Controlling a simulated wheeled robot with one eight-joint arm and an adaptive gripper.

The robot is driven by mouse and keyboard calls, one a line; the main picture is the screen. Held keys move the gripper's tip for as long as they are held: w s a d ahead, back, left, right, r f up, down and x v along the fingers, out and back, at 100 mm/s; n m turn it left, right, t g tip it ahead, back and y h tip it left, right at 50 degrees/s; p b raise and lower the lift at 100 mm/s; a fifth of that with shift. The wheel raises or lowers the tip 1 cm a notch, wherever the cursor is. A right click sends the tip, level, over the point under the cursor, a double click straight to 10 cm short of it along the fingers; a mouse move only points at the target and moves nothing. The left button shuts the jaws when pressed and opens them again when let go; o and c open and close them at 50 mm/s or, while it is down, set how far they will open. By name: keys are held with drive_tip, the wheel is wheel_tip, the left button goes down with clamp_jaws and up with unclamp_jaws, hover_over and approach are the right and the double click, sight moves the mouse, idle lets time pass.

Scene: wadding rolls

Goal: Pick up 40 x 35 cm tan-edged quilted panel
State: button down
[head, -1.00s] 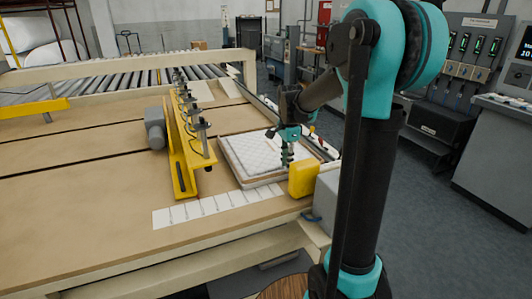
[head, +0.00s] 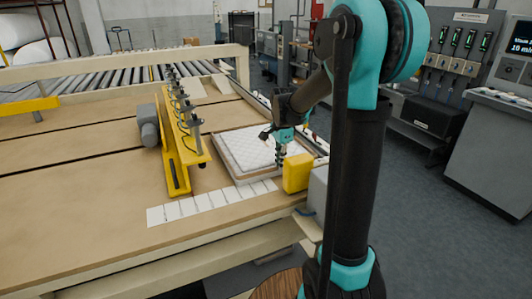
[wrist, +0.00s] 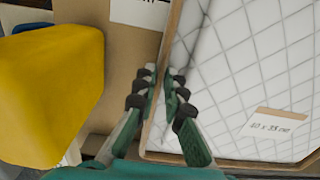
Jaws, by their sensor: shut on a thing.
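The white quilted panel (head: 250,146) with a tan edge lies on the table, to the right of the yellow clamp bar. In the wrist view the panel (wrist: 235,60) fills the right side, its tan edge running up the middle, with a label (wrist: 274,124) reading about "40 x 35 cm". My gripper (head: 281,158) is at the panel's right edge in the head view. In the wrist view my gripper (wrist: 160,85) has its fingers on either side of the tan edge, shut on it. The panel still lies flat.
A yellow block (head: 297,173) stands close beside my gripper; it also looms at left in the wrist view (wrist: 50,85). The yellow bar with several fittings (head: 178,150) stands left of the panel. White marked cards (head: 210,202) lie in front.

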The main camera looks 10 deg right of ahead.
drive_tip(key=shift+r, duration=0.15)
wheel_tip(320, 180, up, 20)
idle(0.5)
idle(0.7)
